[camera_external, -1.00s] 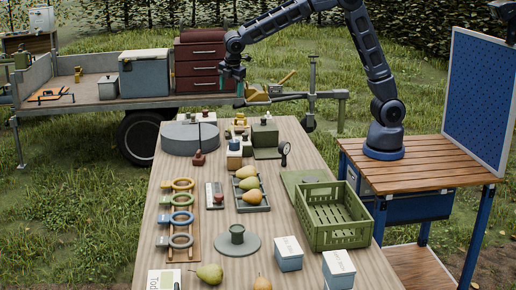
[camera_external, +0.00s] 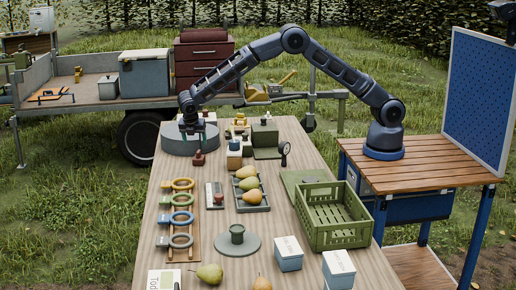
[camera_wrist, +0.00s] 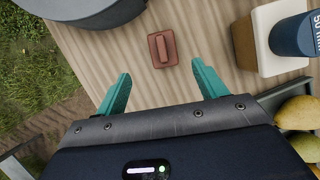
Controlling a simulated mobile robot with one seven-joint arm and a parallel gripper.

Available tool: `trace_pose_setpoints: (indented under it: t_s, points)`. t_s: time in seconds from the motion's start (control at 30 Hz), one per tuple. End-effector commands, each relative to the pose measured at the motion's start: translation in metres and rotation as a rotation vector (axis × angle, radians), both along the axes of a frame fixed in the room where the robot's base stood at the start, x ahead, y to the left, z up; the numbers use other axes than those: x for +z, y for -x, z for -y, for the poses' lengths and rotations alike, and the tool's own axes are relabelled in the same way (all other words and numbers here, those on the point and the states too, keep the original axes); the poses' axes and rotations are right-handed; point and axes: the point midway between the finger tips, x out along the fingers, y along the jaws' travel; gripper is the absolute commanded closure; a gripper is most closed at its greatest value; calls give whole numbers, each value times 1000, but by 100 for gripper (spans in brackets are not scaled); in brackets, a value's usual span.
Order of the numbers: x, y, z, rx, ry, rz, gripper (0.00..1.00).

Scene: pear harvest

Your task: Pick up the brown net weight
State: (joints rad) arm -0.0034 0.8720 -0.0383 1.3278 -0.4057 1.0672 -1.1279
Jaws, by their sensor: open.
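The brown net weight (camera_external: 198,158) is a small reddish-brown block with a raised grip on top. It stands upright on the wooden table, in front of the round grey drum. In the wrist view the weight (camera_wrist: 162,48) lies just beyond the fingertips, roughly centred between them. My gripper (camera_wrist: 161,78) is open and empty, with its two teal fingers spread. In the external view my gripper (camera_external: 194,136) hangs low in front of the drum, close above and behind the weight. It does not appear to touch the weight.
The grey drum (camera_external: 180,141) stands close behind the weight. A cream block with a blue cylinder (camera_external: 234,158) is to its right. A tray of pears (camera_external: 252,196) and the ring rack (camera_external: 178,247) stand nearer the front. The tabletop directly around the weight is bare.

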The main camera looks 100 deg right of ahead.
Motion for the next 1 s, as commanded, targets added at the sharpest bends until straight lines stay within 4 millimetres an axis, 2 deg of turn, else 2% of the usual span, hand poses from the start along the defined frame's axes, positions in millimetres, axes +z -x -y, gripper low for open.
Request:
trace_pose_setpoints:
  t_s: [0.17,0.43,0.73,1.0]
  points:
    - [-12,1,5,3,1,-5,29]
    - [-46,5,19,2,1,-4,29]
    - [-63,9,27,2,0,-3,29]
    - [-95,15,42,2,0,-3,29]
